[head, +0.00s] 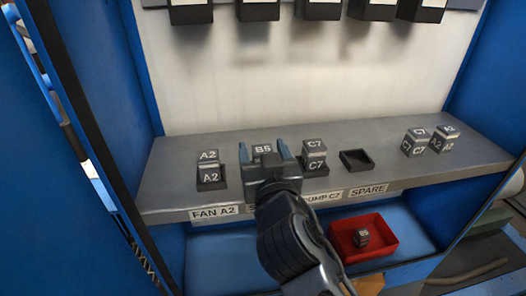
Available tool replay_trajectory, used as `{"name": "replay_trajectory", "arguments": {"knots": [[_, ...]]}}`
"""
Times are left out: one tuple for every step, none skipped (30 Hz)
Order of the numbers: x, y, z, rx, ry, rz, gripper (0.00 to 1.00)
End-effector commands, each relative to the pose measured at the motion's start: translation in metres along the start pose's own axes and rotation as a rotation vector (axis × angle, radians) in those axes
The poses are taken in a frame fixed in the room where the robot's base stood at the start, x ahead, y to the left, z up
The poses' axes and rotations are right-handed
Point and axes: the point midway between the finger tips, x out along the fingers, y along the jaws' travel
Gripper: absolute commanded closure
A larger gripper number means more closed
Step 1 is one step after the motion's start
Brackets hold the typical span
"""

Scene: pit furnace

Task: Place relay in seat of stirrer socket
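A relay marked B5 (263,149) stands on the grey shelf, between the A2 and C7 relays, with its top label showing. My gripper (262,152) is at it, with one blue finger on each side. I cannot tell whether the fingers press on it or stand a little apart. My gripper hides the relay's lower part and any socket under it. The shelf label below it is mostly covered; only an "S" shows. Another relay marked B5 (362,238) lies in the red tray (386,226) below.
Relays A2 (209,170) and C7 (314,156) stand in black sockets either side. An empty black socket (356,160) is above the SPARE label (368,190). Loose C7 (415,142) and A2 (443,139) relays stand at the right. Blue walls (75,215) flank the shelf (385,130).

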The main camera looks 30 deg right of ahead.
Motion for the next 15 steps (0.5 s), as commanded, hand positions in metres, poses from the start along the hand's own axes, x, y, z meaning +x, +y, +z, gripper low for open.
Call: {"name": "replay_trajectory", "arguments": {"knots": [[0.000,0.000,0.000,0.000,0.000,0.000,0.28],[0.000,0.000,0.000,0.000,0.000,0.000,0.28],[0.000,0.000,0.000,0.000,0.000,0.000,0.28],[0.000,0.000,0.000,0.000,0.000,0.000,0.28],[0.000,0.000,0.000,0.000,0.000,0.000,0.28],[0.000,0.000,0.000,0.000,0.000,0.000,0.28],[0.000,0.000,0.000,0.000,0.000,0.000,0.28],[0.000,0.000,-0.001,0.000,0.000,0.000,0.28],[0.000,0.000,-0.002,0.000,0.000,0.000,0.28],[0.000,0.000,-0.004,0.000,0.000,0.000,0.28],[0.000,0.000,-0.005,0.000,0.000,0.000,0.28],[-0.005,0.000,-0.001,-0.001,-0.001,-0.002,0.28],[-0.010,0.000,0.000,-0.002,-0.001,-0.002,0.28],[-0.015,0.000,0.000,-0.002,0.000,-0.002,0.28],[-0.022,-0.001,0.001,-0.002,0.000,-0.003,0.28]]}}
